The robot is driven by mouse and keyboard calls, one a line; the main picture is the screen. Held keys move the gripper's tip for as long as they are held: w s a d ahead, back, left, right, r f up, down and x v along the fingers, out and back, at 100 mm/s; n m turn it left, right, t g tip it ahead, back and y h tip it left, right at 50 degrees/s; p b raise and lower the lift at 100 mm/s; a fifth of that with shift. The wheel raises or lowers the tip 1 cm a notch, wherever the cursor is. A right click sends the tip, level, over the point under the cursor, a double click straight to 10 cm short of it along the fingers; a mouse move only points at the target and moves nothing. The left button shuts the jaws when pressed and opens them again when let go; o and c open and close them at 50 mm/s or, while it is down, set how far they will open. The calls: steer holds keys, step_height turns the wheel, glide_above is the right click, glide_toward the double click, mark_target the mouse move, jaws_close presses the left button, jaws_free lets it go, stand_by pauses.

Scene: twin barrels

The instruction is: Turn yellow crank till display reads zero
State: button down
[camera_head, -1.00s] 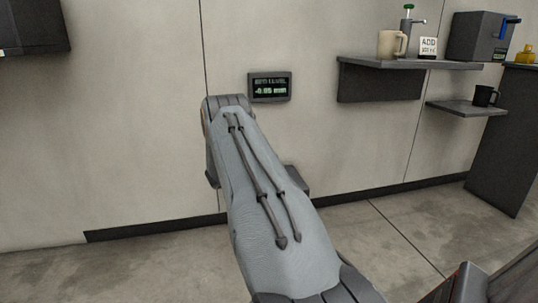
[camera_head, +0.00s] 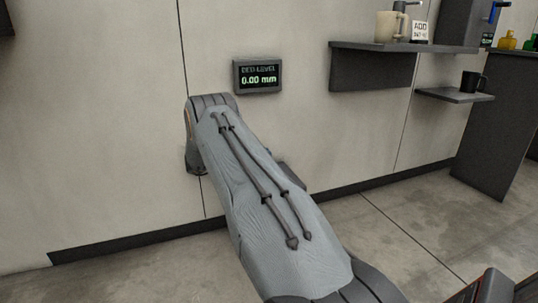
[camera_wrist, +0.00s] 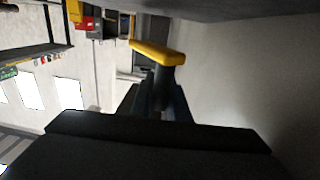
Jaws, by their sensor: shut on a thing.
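The display (camera_head: 258,76) on the wall reads "BED LEVEL 0.00 mm" in the head view. The yellow crank (camera_wrist: 160,54) shows in the wrist view as a yellow bar, just beyond my gripper's fingers. My gripper (camera_wrist: 156,92) is shut on the crank; the dark fingers meet just below the yellow bar. In the head view my grey arm hides the crank and my gripper.
A wall shelf (camera_head: 375,66) at the upper right holds a beige mug (camera_head: 390,27) and a small sign (camera_head: 419,31). A lower shelf (camera_head: 455,95) holds a black mug (camera_head: 473,82). A dark counter (camera_head: 497,125) stands at the right. The floor along the wall is clear.

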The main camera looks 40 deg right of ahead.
steer(key=shift+w+a+r, duration=0.1)
steer(key=shift+w+r, duration=0.05)
steer(key=shift+w, duration=0.1)
steer(key=c, duration=2.1)
jaws_free()
steer(key=o, duration=0.3)
steer(key=shift+a, duration=0.1)
steer(key=shift+o, duration=0.6)
steer(key=shift+s+d, duration=0.2)
steer(key=shift+d, duration=0.1)
step_height(320, 180, up, 10)
steer(key=p, duration=0.4)
steer(key=shift+p, duration=0.35)
